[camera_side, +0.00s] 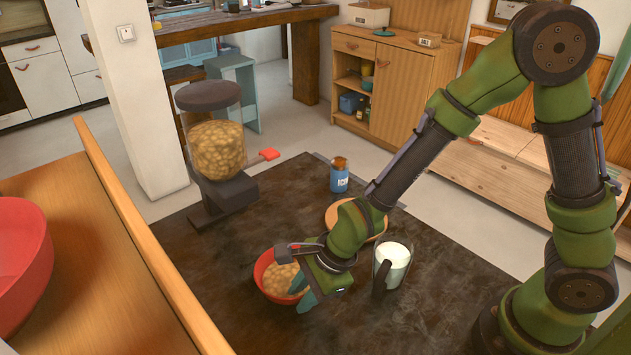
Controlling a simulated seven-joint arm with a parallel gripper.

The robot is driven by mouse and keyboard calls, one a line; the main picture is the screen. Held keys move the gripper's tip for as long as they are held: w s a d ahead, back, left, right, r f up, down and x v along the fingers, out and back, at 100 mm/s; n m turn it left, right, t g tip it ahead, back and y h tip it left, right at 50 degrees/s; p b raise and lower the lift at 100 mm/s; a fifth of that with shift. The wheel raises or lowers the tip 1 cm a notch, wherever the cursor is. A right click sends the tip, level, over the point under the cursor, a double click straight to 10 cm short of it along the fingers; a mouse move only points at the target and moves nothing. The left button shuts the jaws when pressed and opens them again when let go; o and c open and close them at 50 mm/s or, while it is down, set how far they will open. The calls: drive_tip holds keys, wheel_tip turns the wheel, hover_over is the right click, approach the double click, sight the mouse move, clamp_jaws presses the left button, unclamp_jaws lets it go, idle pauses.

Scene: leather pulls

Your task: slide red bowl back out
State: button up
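A red bowl (264,266) full of tan, nut-like pieces stands upright on the dark table, left of centre at the front. My gripper (300,290) is at the bowl's right side, with one teal finger showing in front of the right rim. The finger spacing and any contact with the rim are hard to make out. A dispenser (217,150) with a clear jar of the same pieces and a red lever stands behind and left of the bowl. Another red bowl (22,262) is cut off at the left edge, on an orange wooden surface.
A glass jug of white liquid (394,262) stands close to the right of my gripper. A round wooden plate (374,231) lies behind it, partly under my arm. A blue jar (339,177) stands farther back. The table's front left is clear.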

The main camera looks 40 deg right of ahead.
drive_tip(key=o, duration=0.4)
drive_tip(key=shift+w, duration=0.1)
drive_tip(key=shift+r, duration=0.2)
drive_tip(key=v, duration=1.6)
drive_tip(key=shift+s+d+r, duration=0.1)
drive_tip(key=shift+s+r, duration=0.1)
drive_tip(key=shift+r, duration=0.05)
